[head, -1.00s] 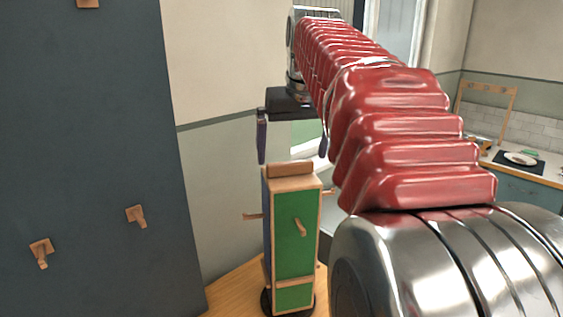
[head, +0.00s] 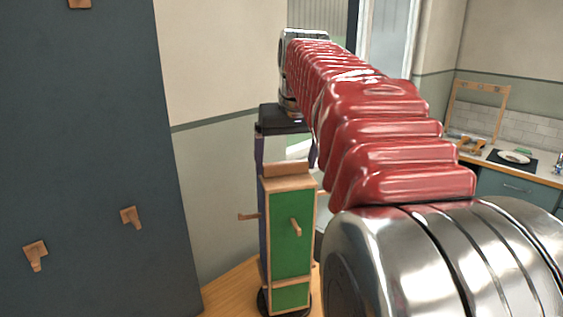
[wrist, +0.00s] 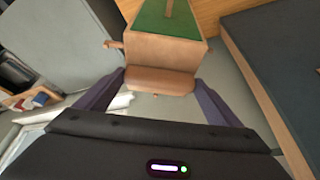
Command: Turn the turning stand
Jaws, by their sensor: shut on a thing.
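The turning stand (head: 292,235) is an upright wooden box with green faces and wooden pegs, on a dark round base on a wooden surface. A wooden block-like handle (head: 288,169) tops it. My gripper (head: 287,165) is above the stand, pointing down, with its two purple fingers on either side of the handle. In the wrist view the fingers reach both ends of the handle (wrist: 160,80), so my gripper is shut on it. The stand's green face (wrist: 168,18) and a side peg also show there. The stand's far sides are hidden.
A dark blue panel (head: 80,150) with wooden hooks stands close at the left. A counter at the right holds a dark mat with a white plate (head: 514,157) and a wooden rack (head: 480,100). My red arm covers the middle right.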

